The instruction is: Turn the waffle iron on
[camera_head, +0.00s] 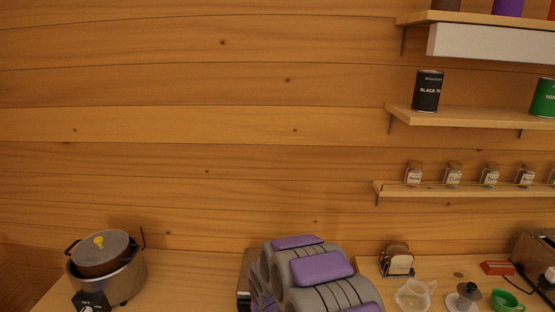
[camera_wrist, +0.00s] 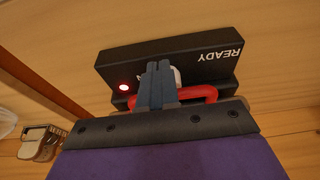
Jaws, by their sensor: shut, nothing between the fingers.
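The waffle iron (camera_wrist: 215,62) shows in the wrist view as a black body with white "READY" lettering. A red light (camera_wrist: 123,87) glows near its left end. A red loop-shaped handle (camera_wrist: 207,94) is in front of the black body. My gripper (camera_wrist: 160,66) is shut and empty, its blue-grey fingers over the middle of the panel. A white part (camera_wrist: 178,76), perhaps the switch, shows just right of the fingertips and is partly hidden by them. I cannot tell whether the fingers touch it. In the head view my arm hides most of that spot.
A pot-like cooker (camera_head: 122,282) stands on the counter at left. A metal rack (camera_head: 397,261), a glass jug (camera_head: 412,294), a green cup (camera_head: 505,300) and a red box (camera_head: 497,267) are right of my arm.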

